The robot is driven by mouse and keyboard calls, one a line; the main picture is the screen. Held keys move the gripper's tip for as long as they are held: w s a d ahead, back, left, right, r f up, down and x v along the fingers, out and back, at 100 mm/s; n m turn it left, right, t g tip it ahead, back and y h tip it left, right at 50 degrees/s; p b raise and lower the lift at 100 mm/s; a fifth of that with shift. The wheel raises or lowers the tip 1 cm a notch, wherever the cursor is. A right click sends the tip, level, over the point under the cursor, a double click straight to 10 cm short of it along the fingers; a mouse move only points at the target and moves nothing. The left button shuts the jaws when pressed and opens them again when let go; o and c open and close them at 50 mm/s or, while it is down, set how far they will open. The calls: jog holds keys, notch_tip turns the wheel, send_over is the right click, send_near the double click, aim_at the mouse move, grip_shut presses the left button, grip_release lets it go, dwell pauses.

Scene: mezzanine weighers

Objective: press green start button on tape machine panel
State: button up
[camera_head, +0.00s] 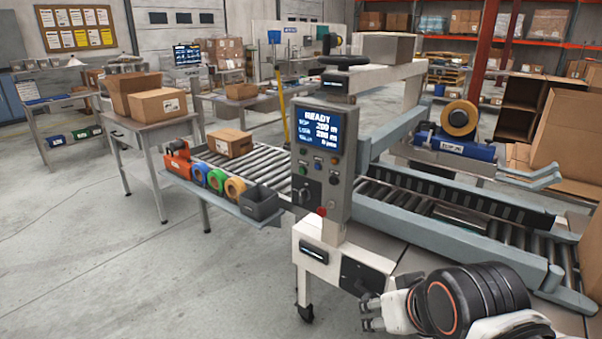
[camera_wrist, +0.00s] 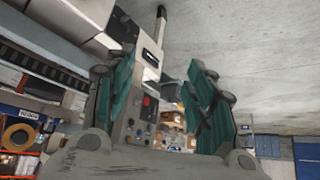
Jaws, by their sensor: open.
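The tape machine's grey control panel (camera_head: 341,190) stands upright near the picture's middle in the head view, with a lit blue screen reading READY. A dark rotary knob and a red button (camera_head: 321,211) are lower down. My gripper (camera_head: 369,312) is at the bottom, below and right of the panel, apart from it, fingers pointing left. In the wrist view, my gripper (camera_wrist: 163,88) is open and empty, with the panel (camera_wrist: 132,119) showing turned and farther off between its fingers.
A roller conveyor (camera_head: 270,165) bears a carton (camera_head: 230,142). Tape rolls (camera_head: 217,180) and a dark bin (camera_head: 260,203) line its near side. The machine's white base (camera_head: 318,254) stands left of my gripper. Open floor (camera_head: 120,270) lies to the left.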

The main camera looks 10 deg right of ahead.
grip_shut()
dwell(1.1)
